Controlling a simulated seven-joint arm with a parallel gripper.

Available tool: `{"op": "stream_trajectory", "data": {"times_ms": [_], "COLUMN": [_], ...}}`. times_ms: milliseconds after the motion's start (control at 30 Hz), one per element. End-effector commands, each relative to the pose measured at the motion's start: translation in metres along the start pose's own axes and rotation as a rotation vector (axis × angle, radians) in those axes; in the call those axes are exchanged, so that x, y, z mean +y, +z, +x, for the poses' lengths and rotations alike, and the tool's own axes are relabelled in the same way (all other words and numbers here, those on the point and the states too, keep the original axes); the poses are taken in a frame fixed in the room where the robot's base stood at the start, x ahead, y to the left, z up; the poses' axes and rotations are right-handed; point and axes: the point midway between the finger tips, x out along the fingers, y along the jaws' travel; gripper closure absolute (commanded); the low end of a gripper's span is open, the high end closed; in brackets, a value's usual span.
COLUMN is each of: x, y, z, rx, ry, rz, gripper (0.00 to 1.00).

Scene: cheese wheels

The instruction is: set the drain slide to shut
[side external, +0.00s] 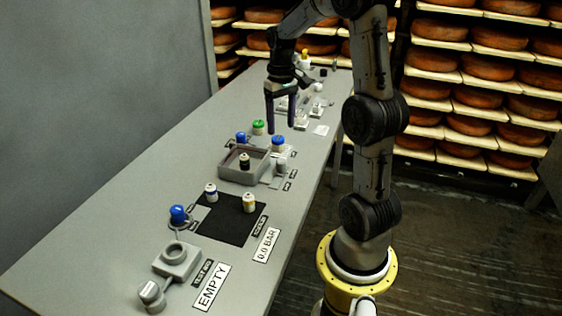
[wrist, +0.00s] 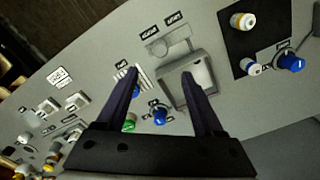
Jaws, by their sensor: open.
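A grey slide-like fixture with a rounded knob (side external: 281,167) sits beside the grey tray, on its right in the side view. It also shows in the wrist view (wrist: 178,46), above the tray, with two small labels along it. I take it for the drain slide, but cannot read the labels surely or tell its setting. My gripper (side external: 281,128) is open and empty, pointing down above the table near a blue-topped item (side external: 278,142). In the wrist view my gripper (wrist: 159,74) has its left finger partly over that blue item and its right finger over the tray.
A black mat (side external: 228,228) bears two jars. A blue knob (side external: 178,214) and a grey fixture marked EMPTY (side external: 176,260) stand nearer. The front left table is clear.

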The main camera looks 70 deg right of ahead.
Motion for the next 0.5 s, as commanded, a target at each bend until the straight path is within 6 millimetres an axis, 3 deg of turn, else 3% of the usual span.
{"op": "stream_trajectory", "data": {"times_ms": [500], "x": [-0.001], "y": [0.002], "z": [0.091], "rx": [-0.006], "ry": [0.0], "rz": [-0.002], "gripper": [0.31]}}
